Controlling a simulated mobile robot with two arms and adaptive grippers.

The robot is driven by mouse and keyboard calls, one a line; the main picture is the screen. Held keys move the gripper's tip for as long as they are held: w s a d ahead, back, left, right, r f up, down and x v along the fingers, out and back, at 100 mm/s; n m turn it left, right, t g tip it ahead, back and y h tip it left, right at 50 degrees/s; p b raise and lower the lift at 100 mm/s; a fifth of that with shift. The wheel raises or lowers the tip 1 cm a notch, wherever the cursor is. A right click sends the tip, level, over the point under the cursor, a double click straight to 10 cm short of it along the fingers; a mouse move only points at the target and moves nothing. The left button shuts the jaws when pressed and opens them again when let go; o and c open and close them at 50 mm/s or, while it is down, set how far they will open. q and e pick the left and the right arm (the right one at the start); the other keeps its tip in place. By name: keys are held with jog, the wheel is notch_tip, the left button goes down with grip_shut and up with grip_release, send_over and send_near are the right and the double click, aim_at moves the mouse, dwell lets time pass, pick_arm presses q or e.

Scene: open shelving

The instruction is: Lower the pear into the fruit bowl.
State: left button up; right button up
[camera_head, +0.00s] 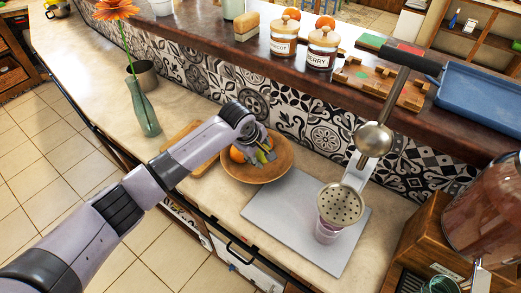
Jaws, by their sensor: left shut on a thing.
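The wooden fruit bowl (275,173) stands on the pale counter, near the middle of the camera_head view. An orange (237,154) lies at its left side. My left gripper (261,151) reaches in from the left and is over the bowl's inside, its fingers pointing down. It is shut on a small yellow-green pear (263,157), largely hidden by the fingers. I cannot tell whether the pear touches the bowl. My right gripper is not in view.
A cutting board (197,168) lies left of the bowl, and a grey board (275,222) right of it. A green vase (143,107) with an orange flower stands at the left. A raised shelf with jars (284,38) runs behind. A long-handled metal utensil (374,139) is at right.

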aim_at(261, 161)
pick_arm(q)
jog(key=shift+f+b, duration=0.75)
jog(key=shift+f, duration=1.2)
dwell(1.2)
jog(key=o, duration=1.3)
